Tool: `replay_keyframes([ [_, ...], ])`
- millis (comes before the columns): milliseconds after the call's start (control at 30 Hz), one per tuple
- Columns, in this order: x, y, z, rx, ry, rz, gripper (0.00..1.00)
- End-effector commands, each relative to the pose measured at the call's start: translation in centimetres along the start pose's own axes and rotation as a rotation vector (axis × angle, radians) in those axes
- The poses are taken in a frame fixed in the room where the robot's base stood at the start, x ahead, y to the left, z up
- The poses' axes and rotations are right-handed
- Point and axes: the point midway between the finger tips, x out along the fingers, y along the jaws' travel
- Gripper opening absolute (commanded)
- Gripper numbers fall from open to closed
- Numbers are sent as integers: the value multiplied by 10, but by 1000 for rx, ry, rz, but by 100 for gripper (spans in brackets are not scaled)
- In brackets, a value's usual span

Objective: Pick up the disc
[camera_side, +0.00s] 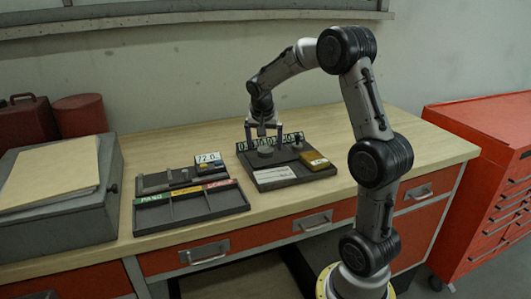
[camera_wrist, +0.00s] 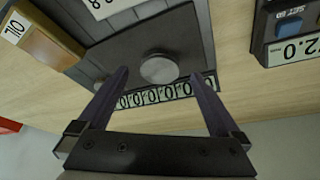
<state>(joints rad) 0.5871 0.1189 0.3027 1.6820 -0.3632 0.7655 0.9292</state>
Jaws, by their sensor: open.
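The disc is a round grey piece (camera_wrist: 159,70) on the dark board (camera_wrist: 205,40), seen from above in the wrist view. My gripper (camera_wrist: 160,74) is open, with one finger to each side of the disc and a gap showing on both sides. In the side view my gripper (camera_side: 265,137) points down over the left part of the board (camera_side: 283,181). The disc (camera_side: 265,151) shows there low between the fingers. How far the fingertips are above the board is hard to tell.
A dark sorting tray (camera_side: 190,207) and a 72.0 display (camera_side: 208,159) are to the left. The bench right of the board is clear.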

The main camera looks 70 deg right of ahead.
Motion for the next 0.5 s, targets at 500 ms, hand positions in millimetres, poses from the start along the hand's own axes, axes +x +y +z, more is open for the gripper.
replay_keyframes([
  [500,21,0,0,0,1,0,87],
])
